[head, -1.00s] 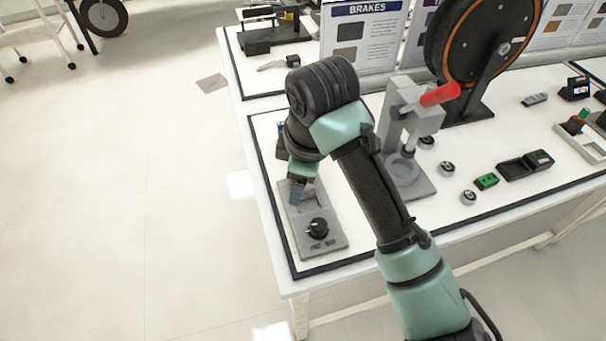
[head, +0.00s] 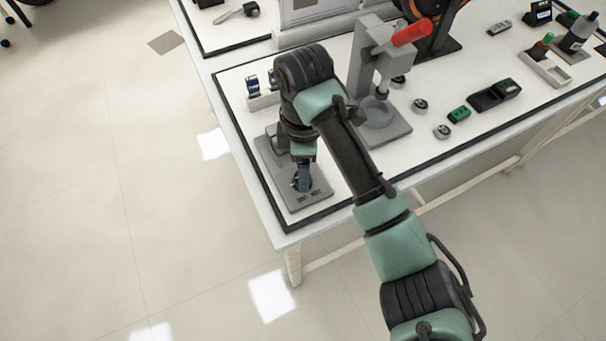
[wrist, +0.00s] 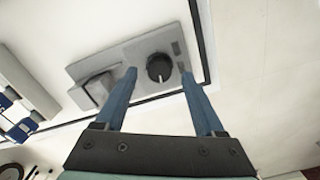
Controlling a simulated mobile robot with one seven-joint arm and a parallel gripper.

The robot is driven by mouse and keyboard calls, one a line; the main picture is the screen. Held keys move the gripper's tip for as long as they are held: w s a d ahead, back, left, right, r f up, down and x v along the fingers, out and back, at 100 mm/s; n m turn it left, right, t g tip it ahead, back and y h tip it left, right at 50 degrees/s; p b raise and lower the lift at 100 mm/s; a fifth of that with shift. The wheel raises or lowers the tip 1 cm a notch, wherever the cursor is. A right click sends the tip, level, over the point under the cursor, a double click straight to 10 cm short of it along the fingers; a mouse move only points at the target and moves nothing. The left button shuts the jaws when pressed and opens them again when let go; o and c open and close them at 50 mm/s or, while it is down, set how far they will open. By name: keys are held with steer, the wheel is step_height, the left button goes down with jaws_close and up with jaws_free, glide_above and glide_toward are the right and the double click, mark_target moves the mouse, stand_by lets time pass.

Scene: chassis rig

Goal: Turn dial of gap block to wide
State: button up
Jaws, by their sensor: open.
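The gap block is a grey plate (head: 270,163) near the table's front-left corner; it also shows in the wrist view (wrist: 118,60). Its round black dial (wrist: 159,67) has a white pointer mark facing down toward my gripper in the wrist view. My gripper (wrist: 160,75) is open, its two blue fingers on either side of the dial, with a gap showing on both sides. I cannot tell how deep the fingertips reach. In the head view my gripper (head: 302,180) covers most of the dial. Two small labels (head: 308,198) by the plate's edge are too small to read.
A grey press with a red handle (head: 411,32) stands to the right of my arm. Blue-and-white pieces in a holder (head: 262,100) sit behind the block. The table edge is close in front.

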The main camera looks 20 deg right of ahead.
steer(key=shift+f, duration=1.25)
jaws_close()
